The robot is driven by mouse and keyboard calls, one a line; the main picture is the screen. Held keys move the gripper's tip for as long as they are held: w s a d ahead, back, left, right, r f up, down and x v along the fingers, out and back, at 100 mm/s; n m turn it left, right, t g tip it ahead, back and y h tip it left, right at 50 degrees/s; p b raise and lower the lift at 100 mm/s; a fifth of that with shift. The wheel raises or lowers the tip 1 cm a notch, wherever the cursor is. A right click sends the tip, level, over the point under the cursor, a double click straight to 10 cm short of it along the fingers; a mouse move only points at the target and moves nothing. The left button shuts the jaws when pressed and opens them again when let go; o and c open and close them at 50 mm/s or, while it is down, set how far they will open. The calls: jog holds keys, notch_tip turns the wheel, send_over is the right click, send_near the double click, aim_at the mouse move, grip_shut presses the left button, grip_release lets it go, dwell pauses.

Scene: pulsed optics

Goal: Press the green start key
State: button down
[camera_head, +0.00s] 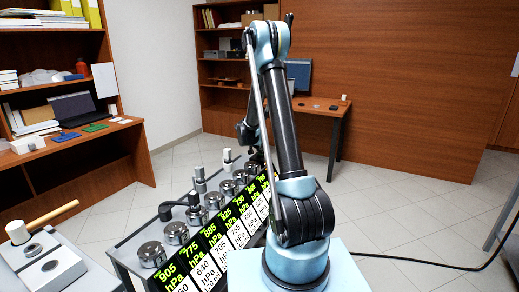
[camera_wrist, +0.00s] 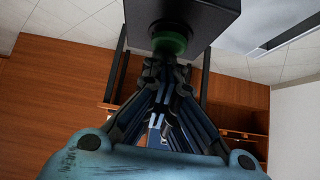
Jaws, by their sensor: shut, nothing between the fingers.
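The green start key (camera_wrist: 170,43) is a round dark-green button on the underside, as pictured, of a black box (camera_wrist: 185,12) at the top of the wrist view. My gripper (camera_wrist: 167,66) is shut and empty, its fingertips together right at the key's face. I cannot tell whether they touch it or a small gap remains. In the head view my arm hides most of my gripper, and I cannot make out the key there.
A bench with several metal cylinders (camera_head: 150,254) and green-lit pressure displays (camera_head: 170,275) stands beside my arm. A mallet (camera_head: 42,219) lies on a grey block at the left. A desk with a monitor (camera_head: 298,75) is behind. The tiled floor at right is open, with a black cable (camera_head: 440,267).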

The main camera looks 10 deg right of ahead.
jog(key=shift+w+r, duration=0.25)
jog(key=shift+w, duration=0.3)
jog(key=r, duration=0.2)
jog(key=s+r, duration=0.1)
jog(key=shift+s+a+r, duration=0.1)
jog(key=shift+s+r, duration=0.1)
jog(key=shift+r, duration=0.15)
jog(key=v, duration=0.9)
jog(key=shift+s+r, duration=0.2)
jog(key=shift+a, duration=0.1)
